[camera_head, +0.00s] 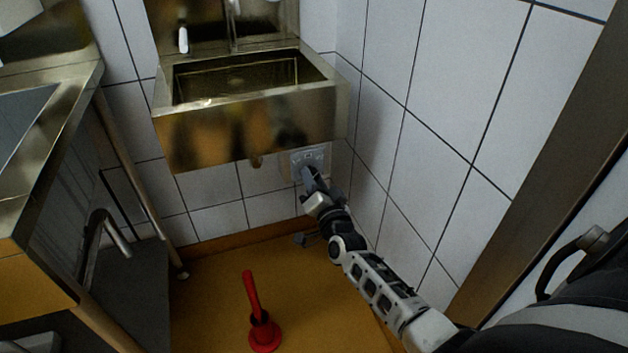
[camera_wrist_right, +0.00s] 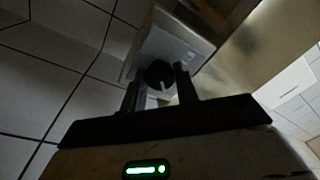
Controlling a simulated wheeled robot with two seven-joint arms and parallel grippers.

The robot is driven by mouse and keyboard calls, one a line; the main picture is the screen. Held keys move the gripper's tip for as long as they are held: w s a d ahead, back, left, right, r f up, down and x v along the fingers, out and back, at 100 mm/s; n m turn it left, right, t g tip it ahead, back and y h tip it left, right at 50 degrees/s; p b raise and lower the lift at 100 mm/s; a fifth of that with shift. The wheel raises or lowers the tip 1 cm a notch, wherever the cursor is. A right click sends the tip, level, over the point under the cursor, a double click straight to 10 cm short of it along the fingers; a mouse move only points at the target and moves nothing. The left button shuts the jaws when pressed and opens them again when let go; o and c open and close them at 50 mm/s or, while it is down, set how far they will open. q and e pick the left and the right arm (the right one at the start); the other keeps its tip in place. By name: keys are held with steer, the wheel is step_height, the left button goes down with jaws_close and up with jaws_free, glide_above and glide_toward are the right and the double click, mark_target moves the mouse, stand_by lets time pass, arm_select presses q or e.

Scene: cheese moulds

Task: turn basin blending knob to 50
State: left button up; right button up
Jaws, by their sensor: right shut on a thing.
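The basin (camera_head: 250,125) is a steel wall sink at the back of the head view. Under its right side, a pale control plate (camera_head: 310,155) is fixed to the tiled wall, and it also shows in the right wrist view (camera_wrist_right: 185,48). The blending knob (camera_wrist_right: 159,75) is round and dark with a light pointer mark, at the plate's centre. My right gripper (camera_head: 308,176) reaches up to the plate and hides the knob in the head view. In the right wrist view its fingers (camera_wrist_right: 158,88) stand on both sides of the knob, shut on it. My left gripper is not in view.
A red plunger (camera_head: 263,332) stands on the orange floor. A steel counter (camera_head: 45,150) with a dark front stands at the left. White tiled walls close off the back and right. A dark handle (camera_head: 570,262) shows at the lower right.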

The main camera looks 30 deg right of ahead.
steer(key=shift+f, duration=0.1)
steer(key=o, duration=0.9)
steer(key=shift+o, duration=0.2)
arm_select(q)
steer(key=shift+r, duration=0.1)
arm_select(e)
steer(key=shift+s, duration=0.1)
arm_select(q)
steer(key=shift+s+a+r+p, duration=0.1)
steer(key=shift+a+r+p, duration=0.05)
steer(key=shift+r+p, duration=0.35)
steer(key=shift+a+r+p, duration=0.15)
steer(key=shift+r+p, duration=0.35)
arm_select(e)
steer(key=v, duration=1.5)
steer(key=shift+s, duration=0.4)
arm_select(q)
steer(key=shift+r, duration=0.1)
arm_select(e)
steer(key=shift+a, duration=0.15)
